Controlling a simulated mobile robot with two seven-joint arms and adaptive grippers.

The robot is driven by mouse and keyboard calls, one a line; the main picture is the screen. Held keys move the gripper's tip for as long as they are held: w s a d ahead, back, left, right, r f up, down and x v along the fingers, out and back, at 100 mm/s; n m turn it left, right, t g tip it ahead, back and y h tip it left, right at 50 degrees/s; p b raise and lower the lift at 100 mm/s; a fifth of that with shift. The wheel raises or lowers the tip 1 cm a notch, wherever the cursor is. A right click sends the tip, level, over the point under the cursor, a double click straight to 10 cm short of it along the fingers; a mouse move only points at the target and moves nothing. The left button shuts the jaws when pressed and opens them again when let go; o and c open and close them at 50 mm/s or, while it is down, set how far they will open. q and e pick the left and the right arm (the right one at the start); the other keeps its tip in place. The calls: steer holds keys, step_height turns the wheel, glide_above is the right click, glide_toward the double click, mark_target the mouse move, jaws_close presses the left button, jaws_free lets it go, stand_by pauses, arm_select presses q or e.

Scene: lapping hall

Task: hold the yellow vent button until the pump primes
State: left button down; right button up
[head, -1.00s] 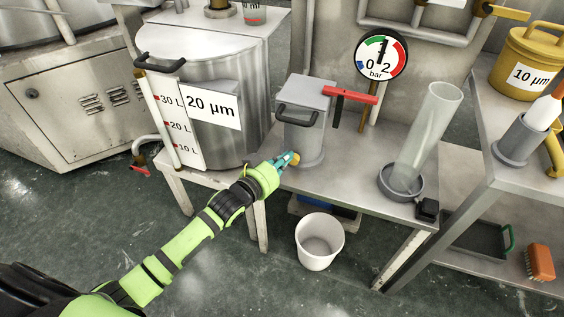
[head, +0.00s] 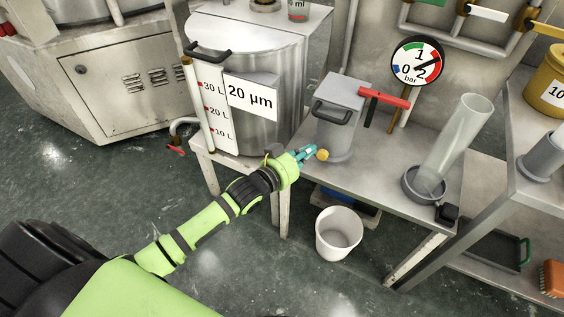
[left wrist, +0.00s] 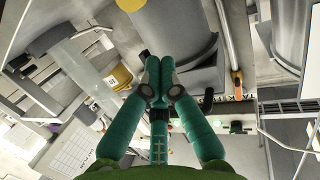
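The yellow vent button (head: 323,155) is a small round knob low on the front of the grey pump housing (head: 338,128). My left gripper (head: 313,150) is just left of it in the head view, with a small gap seeming to show between them. My right gripper is out of view.
A steel tank (head: 255,55) labelled 20 µm stands left of the pump. A red lever (head: 384,98) sticks out at the pump's right. A clear cylinder (head: 452,142) leans in a grey dish. A white bucket (head: 339,233) stands on the floor below the bench.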

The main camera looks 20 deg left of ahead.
arm_select(q)
steer(key=v, duration=0.8)
steer(key=shift+p, duration=0.35)
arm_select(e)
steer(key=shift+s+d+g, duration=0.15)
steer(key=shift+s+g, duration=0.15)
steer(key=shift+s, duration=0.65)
